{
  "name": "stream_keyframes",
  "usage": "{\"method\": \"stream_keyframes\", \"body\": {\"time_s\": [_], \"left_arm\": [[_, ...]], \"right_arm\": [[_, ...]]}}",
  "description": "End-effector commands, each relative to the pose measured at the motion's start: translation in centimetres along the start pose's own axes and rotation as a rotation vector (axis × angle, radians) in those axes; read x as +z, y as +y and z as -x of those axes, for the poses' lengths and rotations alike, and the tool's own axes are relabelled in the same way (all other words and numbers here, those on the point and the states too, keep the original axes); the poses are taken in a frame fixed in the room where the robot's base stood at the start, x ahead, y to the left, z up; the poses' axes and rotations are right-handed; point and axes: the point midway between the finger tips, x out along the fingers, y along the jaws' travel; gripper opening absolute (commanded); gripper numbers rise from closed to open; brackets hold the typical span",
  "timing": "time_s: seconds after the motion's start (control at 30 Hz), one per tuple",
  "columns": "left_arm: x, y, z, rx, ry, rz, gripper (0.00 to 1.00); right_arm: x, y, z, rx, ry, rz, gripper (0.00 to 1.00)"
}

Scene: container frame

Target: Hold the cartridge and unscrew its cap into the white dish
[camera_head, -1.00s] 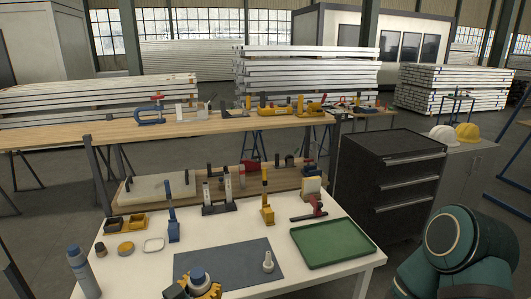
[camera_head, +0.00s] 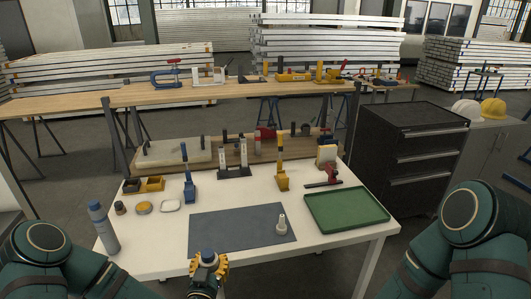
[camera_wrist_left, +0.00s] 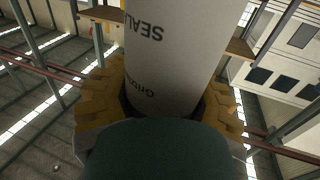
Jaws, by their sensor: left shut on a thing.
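My left gripper (camera_head: 208,268), with yellow fingers, is at the front edge of the white table. It is shut around a white cartridge, printed with dark letters, in the left wrist view (camera_wrist_left: 172,45). In the head view a blue cap (camera_head: 208,256) shows on top between the fingers, and the cartridge body is mostly hidden. The small white dish (camera_head: 170,206) lies on the table, beyond and left of the gripper. My right gripper is out of view; only its teal arm shows at the right.
A dark mat (camera_head: 240,232) carries a white nozzle-shaped piece (camera_head: 281,226). A green tray (camera_head: 346,211) is at the right. A grey bottle with a blue cap (camera_head: 104,230) stands at the left. A yellow round dish (camera_head: 144,208) sits beside the white dish. Clamps (camera_head: 189,188) stand behind.

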Motion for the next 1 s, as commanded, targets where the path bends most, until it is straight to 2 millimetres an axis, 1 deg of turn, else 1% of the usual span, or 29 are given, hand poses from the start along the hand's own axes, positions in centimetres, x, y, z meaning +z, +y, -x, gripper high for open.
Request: {"method": "stream_keyframes", "body": {"time_s": [0.17,0.27,0.37,0.6,0.7,0.8,0.9,0.93,1.0], "left_arm": [[0.0,0.2,0.0,0.008,0.003,0.001,0.00],[0.1,1.2,0.2,0.058,0.004,0.001,0.00],[0.4,3.0,0.4,0.152,0.003,0.000,0.00],[1.3,8.6,1.3,0.450,0.003,-0.003,0.00],[1.6,10.7,1.6,0.558,0.005,-0.003,0.00],[1.9,12.2,1.8,0.641,0.003,-0.003,0.00],[2.0,13.3,2.0,0.697,0.004,-0.001,0.00],[2.1,13.5,2.1,0.709,0.001,-0.001,0.00],[2.2,13.8,2.1,0.726,0.000,-0.002,0.00]], "right_arm": [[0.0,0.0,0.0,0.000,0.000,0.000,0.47],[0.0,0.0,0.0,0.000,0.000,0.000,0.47],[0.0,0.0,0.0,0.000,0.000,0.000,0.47],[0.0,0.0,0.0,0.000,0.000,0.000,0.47],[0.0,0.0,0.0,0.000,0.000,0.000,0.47],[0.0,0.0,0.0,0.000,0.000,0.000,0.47],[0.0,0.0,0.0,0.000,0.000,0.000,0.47],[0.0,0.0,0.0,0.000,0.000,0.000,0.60],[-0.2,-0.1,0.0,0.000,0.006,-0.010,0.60]]}}
